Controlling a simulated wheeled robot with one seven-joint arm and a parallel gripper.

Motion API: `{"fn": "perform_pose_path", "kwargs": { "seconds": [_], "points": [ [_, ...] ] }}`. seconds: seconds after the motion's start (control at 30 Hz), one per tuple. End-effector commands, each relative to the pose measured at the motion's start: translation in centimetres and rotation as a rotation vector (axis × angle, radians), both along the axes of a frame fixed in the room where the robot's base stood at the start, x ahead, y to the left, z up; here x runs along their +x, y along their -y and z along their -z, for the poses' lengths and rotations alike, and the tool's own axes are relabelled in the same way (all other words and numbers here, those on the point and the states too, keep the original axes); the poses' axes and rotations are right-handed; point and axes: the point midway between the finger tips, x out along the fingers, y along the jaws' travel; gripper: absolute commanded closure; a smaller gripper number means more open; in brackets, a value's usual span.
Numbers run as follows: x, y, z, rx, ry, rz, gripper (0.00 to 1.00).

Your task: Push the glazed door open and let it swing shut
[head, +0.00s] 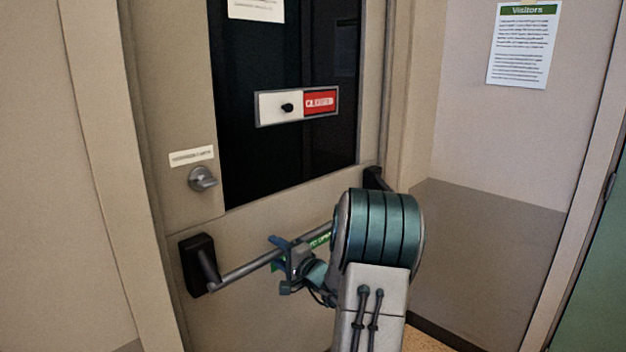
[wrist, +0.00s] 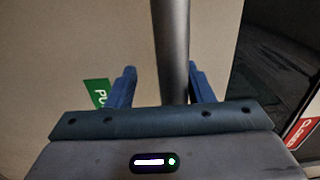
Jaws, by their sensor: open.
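The glazed door (head: 250,312), beige with a dark glass pane (head: 260,60), looks shut in its frame in the head view. A grey push bar (head: 243,270) with black end mounts crosses it below the glass. My gripper (head: 280,248) is at the bar, left of its middle. In the wrist view my gripper (wrist: 163,78) is open, and the bar (wrist: 172,40) runs between its two blue fingers, nearer the right one. I cannot tell whether they touch. A green label with white letters (wrist: 97,92) shows beside the left finger. My arm hides the bar's right part.
A round lock knob (head: 202,179) sits above the bar's left end. A red and white slider sign (head: 297,105) is on the glass. A side wall with a Visitors notice (head: 523,45) stands close on the right, with a green surface (head: 597,290) at the far right.

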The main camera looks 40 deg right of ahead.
Motion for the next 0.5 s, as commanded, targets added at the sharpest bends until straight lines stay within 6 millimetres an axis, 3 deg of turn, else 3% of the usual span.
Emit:
{"fn": "perform_pose_path", "kwargs": {
  "seconds": [0.5],
  "points": [
    [1.9, -0.2, 0.9, -0.001, 0.000, -0.001, 0.53]
  ]
}}
